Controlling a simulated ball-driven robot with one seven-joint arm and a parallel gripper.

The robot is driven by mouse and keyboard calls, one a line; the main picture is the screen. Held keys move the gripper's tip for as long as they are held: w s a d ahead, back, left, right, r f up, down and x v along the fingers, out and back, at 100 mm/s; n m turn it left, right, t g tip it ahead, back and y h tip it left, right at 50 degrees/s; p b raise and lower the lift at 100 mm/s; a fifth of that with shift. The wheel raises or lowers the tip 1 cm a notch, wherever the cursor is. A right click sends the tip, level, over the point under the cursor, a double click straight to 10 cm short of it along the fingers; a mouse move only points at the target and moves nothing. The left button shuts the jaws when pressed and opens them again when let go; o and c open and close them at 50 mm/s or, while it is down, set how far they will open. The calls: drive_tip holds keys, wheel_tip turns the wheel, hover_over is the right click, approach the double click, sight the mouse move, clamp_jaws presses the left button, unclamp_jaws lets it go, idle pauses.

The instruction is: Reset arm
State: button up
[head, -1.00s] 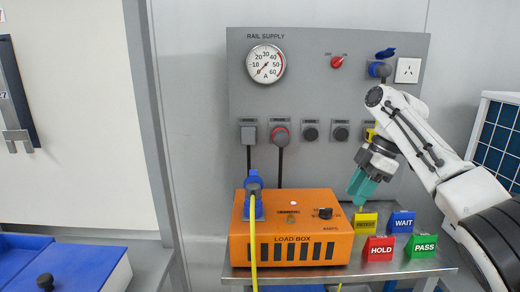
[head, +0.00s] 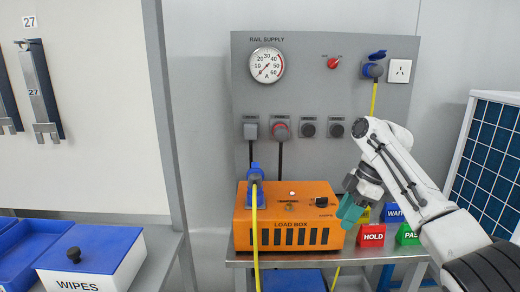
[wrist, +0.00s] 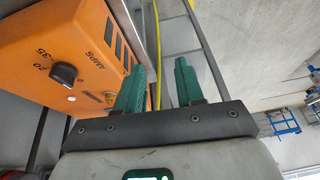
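My gripper (head: 349,212) has teal fingers and hangs at the end of my white arm, near the right side of the orange load box (head: 310,190) in the head view. In the wrist view my gripper (wrist: 162,70) shows its two fingers apart with nothing between them. The load box also shows in the wrist view (wrist: 45,50), left of the fingers, with its black knob (wrist: 65,74). A yellow cable (wrist: 158,40) runs behind the fingers there. Whether the fingers touch anything cannot be told.
HOLD (head: 373,236), WAIT and PASS signs stand right of the load box, partly behind my arm. The grey rail supply panel (head: 310,95) rises behind. Yellow cables hang from a blue plug (head: 256,175) and a blue socket (head: 372,69). A WIPES box (head: 95,262) sits lower left.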

drive_tip(key=s+a+f+m+p, duration=0.1)
drive_tip(key=s+a+f+m, duration=0.25)
drive_tip(key=s+f, duration=0.65)
drive_tip(key=s+a+f+m+p, duration=0.1)
drive_tip(key=s+a+f+m, duration=0.45)
drive_tip(key=f, duration=0.85)
drive_tip(key=s+d+f+m+t+h+p, duration=0.1)
drive_tip(key=s+d+f+m, duration=0.2)
drive_tip(key=s, duration=0.6)
drive_tip(key=s+d+f+m+h, duration=0.15)
drive_tip(key=s+d, duration=0.25)
drive_tip(key=s, duration=0.6)
drive_tip(key=s+d+r+m+h, duration=0.1)
drive_tip(key=s+d+m, duration=0.1)
drive_tip(key=s+d, duration=0.2)
drive_tip(key=s+d+r+m+h, duration=0.1)
drive_tip(key=s+d, duration=0.3)
drive_tip(key=s, duration=0.6)
drive_tip(key=shift+s+r+m+p, duration=0.3)
drive_tip(key=shift+r+m+p, duration=0.1)
drive_tip(key=shift+m, duration=0.35)
drive_tip(key=shift+w, duration=0.1)
